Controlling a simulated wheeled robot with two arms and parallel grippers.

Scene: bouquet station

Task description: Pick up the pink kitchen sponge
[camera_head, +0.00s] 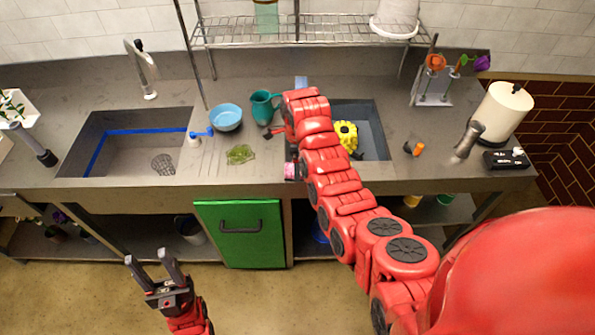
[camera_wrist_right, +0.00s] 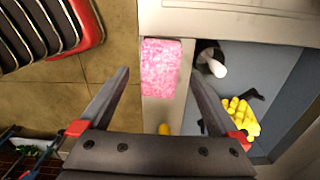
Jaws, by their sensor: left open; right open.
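The pink kitchen sponge (camera_wrist_right: 160,67) lies on a narrow grey strip at the edge of the sink in the right wrist view. It also shows small and partly hidden beside my right arm at the counter's front edge in the head view (camera_head: 290,171). My right gripper (camera_wrist_right: 159,82) is open above it, with one finger on each side of the sponge in the picture. I cannot tell the height between them, and nothing is held. My left gripper (camera_head: 148,257) is open and empty over the floor, in front of the counter.
The right sink (camera_head: 375,137) holds a yellow object (camera_head: 346,134), and a white-tipped item (camera_wrist_right: 212,62) shows in the wrist view. A blue bowl (camera_head: 226,117), teal jug (camera_head: 263,107) and green item (camera_head: 240,154) stand left of my right arm. A green cabinet door (camera_head: 240,245) is below.

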